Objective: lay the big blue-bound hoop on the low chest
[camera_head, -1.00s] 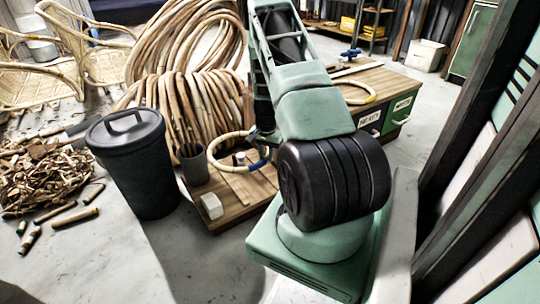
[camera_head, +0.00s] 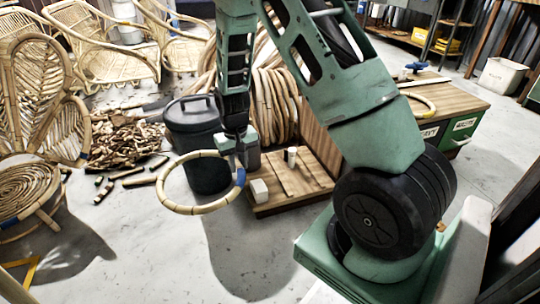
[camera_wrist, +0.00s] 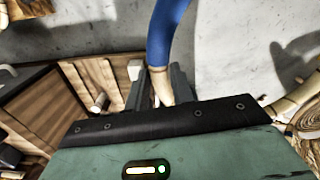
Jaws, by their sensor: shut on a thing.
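My gripper (camera_head: 241,158) is shut on the blue-bound hoop (camera_head: 240,178), a pale rattan ring with blue wrapping. The hoop hangs out to the left of the gripper, in front of the dark bin, above the floor. In the wrist view, the fingers (camera_wrist: 160,90) close around the hoop beside its blue wrapping (camera_wrist: 167,35). A low chest (camera_head: 466,103) with a wooden top and labelled green drawers stands at the right, partly behind my arm. A hoop with yellowish binding (camera_head: 420,99) lies on it.
A low wooden platform (camera_head: 275,203) holds a white block (camera_head: 259,190) and a small cup (camera_head: 292,156). The dark bin (camera_head: 193,115), scrap pile (camera_head: 125,140) and rattan chairs (camera_head: 110,50) stand left and behind. Open floor lies at front left.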

